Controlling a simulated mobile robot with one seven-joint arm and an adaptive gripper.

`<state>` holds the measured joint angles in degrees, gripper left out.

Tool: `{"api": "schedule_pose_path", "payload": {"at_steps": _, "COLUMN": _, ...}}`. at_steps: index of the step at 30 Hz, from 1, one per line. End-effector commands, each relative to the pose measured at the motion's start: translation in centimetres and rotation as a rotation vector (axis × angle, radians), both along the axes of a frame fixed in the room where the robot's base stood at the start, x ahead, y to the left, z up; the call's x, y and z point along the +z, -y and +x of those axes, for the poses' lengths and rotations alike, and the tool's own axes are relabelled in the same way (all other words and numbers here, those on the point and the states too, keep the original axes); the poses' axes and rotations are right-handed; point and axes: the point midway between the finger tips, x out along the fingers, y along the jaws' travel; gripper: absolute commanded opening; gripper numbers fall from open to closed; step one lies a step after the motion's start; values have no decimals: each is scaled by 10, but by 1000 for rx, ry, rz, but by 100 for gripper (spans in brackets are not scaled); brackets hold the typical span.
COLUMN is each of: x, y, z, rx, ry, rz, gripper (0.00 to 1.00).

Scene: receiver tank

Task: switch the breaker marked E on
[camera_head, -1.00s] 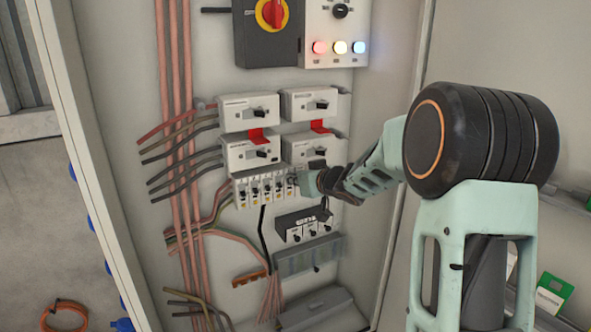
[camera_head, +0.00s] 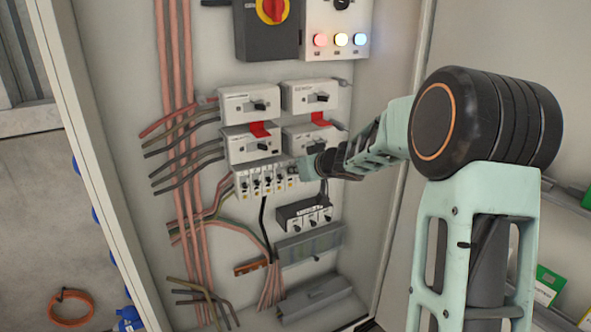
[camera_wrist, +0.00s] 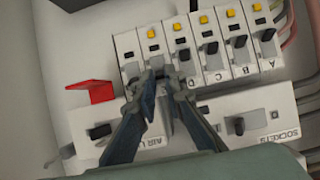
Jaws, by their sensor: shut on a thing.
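The breaker row (camera_head: 262,182) is on the cabinet's back panel; the wrist view shows it inverted, with black levers and mostly yellow buttons. The letter A is readable under the rightmost breaker (camera_wrist: 262,30) there. Counting left from it, breaker E (camera_wrist: 152,40) is the fifth, second from the left end; its own letter is hidden by my fingers. My gripper (camera_wrist: 160,82) is shut on that breaker's lever, which is mostly hidden between the fingertips. In the head view my gripper (camera_head: 307,168) is at the row's right end, and covers part of it.
Larger switch units, including one with a red tab (camera_head: 259,129), sit just above the row. A small black unit with knobs (camera_head: 304,215) is below. Cables (camera_head: 187,150) run down the left. My arm comes in from the right, by the cabinet's side wall.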

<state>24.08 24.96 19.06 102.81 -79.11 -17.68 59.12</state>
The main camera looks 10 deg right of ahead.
Motion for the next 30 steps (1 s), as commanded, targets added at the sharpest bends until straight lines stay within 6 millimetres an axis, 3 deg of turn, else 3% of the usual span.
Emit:
{"api": "schedule_pose_path", "payload": {"at_steps": 2, "x": -1, "y": 0, "z": 0, "rx": -1, "ry": -1, "rz": -1, "gripper": 0}}
{"api": "schedule_pose_path", "payload": {"at_steps": 3, "x": -1, "y": 0, "z": 0, "rx": -1, "ry": -1, "rz": -1, "gripper": 14}}
{"api": "schedule_pose_path", "payload": {"at_steps": 4, "x": 0, "y": 0, "z": 0, "rx": -1, "ry": -1, "rz": -1, "gripper": 17}}
{"api": "schedule_pose_path", "payload": {"at_steps": 16, "x": 4, "y": 2, "z": -5, "rx": -1, "ry": 1, "rz": 0, "gripper": 17}}
{"api": "schedule_pose_path", "payload": {"at_steps": 30, "x": 41, "y": 24, "z": -71, "rx": -2, "ry": 2, "rz": -3, "gripper": 17}}
